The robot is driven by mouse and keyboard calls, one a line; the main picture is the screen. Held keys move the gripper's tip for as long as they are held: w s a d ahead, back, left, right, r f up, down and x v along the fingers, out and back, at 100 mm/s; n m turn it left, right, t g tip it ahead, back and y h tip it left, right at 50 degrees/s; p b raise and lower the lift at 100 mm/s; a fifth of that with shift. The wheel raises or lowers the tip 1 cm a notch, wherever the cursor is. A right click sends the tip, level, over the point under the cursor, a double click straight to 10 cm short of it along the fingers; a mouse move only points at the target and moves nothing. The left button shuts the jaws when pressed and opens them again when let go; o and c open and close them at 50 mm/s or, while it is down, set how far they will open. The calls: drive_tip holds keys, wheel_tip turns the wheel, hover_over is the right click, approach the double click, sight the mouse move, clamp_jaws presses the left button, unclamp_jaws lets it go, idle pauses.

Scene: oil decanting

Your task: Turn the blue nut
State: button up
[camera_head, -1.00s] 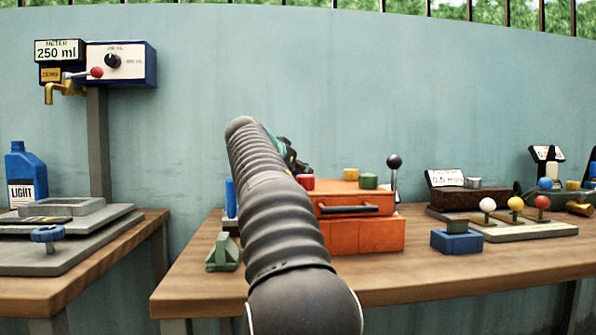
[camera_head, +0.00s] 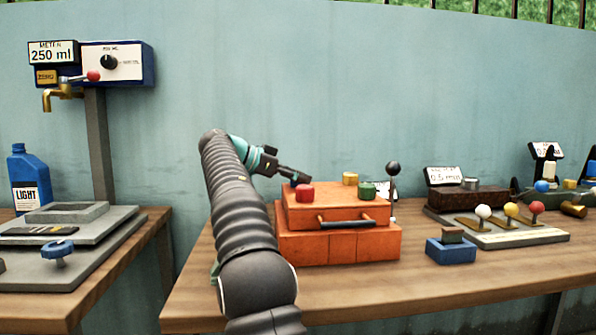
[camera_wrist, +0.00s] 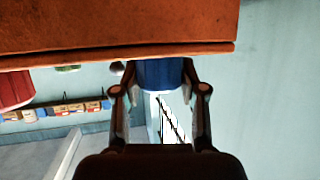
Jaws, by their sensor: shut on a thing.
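The blue nut (camera_wrist: 160,73) shows in the wrist view as a short blue cylinder against the orange box (camera_wrist: 110,25). It is between the two fingers of my gripper (camera_wrist: 160,92), which are shut on it. In the head view my gripper (camera_head: 300,178) reaches in from the left over the back left part of the orange box (camera_head: 340,245). The blue nut cannot be made out there. A red nut (camera_head: 304,191), a yellow nut (camera_head: 350,178) and a green nut (camera_head: 367,190) stand on the box top.
A black-knobbed lever (camera_head: 393,182) stands behind the box. A blue block-like holder (camera_head: 450,252) and a panel of coloured knobs (camera_head: 510,235) are to the right. Bare bench (camera_head: 350,285) lies in front. A blue jug (camera_head: 30,180) stands on the left bench.

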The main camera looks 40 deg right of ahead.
drive_tip(key=shift+m+g, duration=0.4)
drive_tip(key=o, duration=1.2)
drive_tip(key=shift+c, duration=0.2)
drive_tip(key=shift+s+n+t, duration=0.1)
drive_tip(key=shift+n+t, duration=0.2)
